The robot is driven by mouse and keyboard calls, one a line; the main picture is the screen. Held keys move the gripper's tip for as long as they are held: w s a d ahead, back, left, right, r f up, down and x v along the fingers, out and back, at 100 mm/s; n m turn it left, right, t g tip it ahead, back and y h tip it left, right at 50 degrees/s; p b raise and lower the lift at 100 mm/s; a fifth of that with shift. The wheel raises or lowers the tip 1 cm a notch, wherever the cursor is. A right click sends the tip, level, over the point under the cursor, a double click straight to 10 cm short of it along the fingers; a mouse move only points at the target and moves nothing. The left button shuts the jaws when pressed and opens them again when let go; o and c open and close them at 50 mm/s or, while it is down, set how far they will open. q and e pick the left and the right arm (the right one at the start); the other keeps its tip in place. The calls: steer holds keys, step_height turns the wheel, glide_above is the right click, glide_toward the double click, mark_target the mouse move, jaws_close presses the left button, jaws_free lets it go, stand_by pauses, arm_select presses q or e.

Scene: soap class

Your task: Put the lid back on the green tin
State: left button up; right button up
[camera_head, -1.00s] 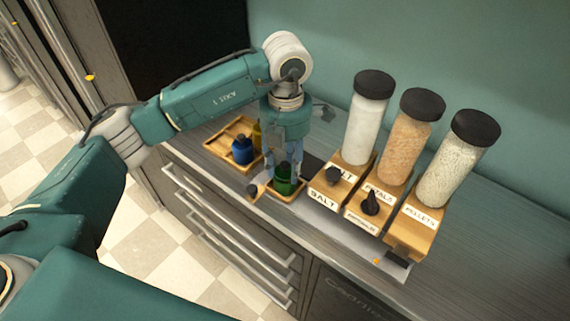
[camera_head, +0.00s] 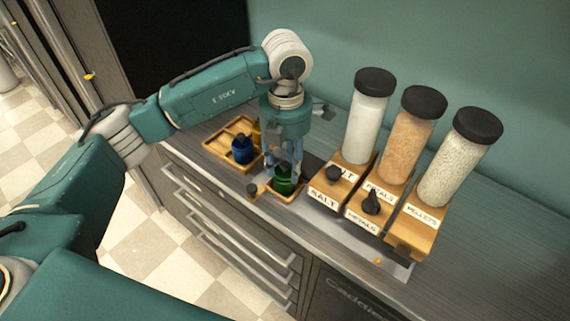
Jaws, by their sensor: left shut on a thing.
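The green tin (camera_head: 284,184) stands upright in a small wooden tray (camera_head: 291,198) near the counter's front edge. My left gripper (camera_head: 284,164) points down right over the tin's top. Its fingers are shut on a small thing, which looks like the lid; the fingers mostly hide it. I cannot tell whether the lid touches the tin's rim. My right gripper is not in view.
A wooden tray (camera_head: 213,146) with a blue tin (camera_head: 242,150) and a partly hidden yellow one (camera_head: 257,134) is to the left. A dark knob (camera_head: 252,190) sits beside the green tin's tray. Three labelled dispensers stand to the right, the salt one (camera_head: 368,122) nearest.

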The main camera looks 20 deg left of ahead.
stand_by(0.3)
arm_select(q)
steer(key=o, duration=1.4)
steer(key=shift+o, duration=0.2)
steer(key=shift+r, duration=0.1)
steer(key=shift+r+p, duration=1.75)
steer(key=shift+r, duration=1.65)
jaws_close()
steer(key=shift+f, duration=0.1)
